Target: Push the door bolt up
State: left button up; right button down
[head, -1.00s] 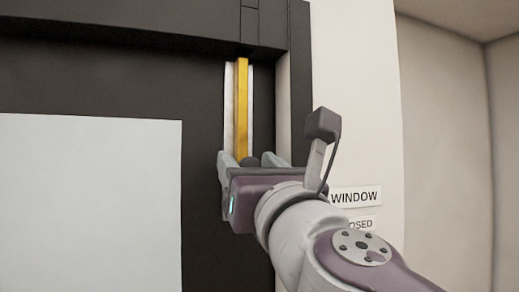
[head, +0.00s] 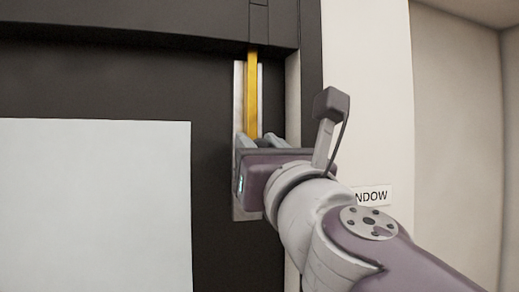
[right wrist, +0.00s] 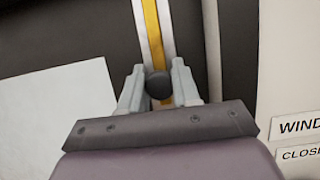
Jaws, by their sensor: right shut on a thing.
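The door bolt (head: 252,100) is a yellow vertical bar on a pale metal backing plate (head: 239,100), at the right edge of the dark door. Its upper end reaches the dark frame above. In the right wrist view the bolt (right wrist: 153,38) runs down to a round dark knob (right wrist: 158,86). My right gripper (head: 260,141) is at the bolt's lower part, its two fingers on either side of the knob and shut on it. My left gripper is not in view.
A blank white panel (head: 95,200) is on the dark door (head: 215,220) at left. The dark door frame (head: 311,60) runs across the top and down the right side. Signs reading WINDOW (head: 372,196) and CLOSED (right wrist: 298,154) are on the pale wall, partly cut off or covered.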

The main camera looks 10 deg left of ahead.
notch_tip(320, 180, up, 3)
jog(key=shift+f+p, duration=0.1)
jog(key=shift+p, duration=0.45)
jog(key=shift+s+d, duration=0.1)
jog(key=shift+d, duration=0.15)
jog(key=c, duration=0.9)
grip_release()
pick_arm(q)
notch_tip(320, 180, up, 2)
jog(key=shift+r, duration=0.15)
pick_arm(e)
jog(key=shift+o, duration=0.2)
jog(key=shift+a, duration=0.2)
jog(key=shift+f, duration=0.15)
pick_arm(q)
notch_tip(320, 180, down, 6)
jog(key=b, duration=0.6)
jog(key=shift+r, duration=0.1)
pick_arm(e)
jog(key=v, duration=1.2)
jog(key=shift+s+d, duration=0.15)
jog(key=shift+d, duration=0.05)
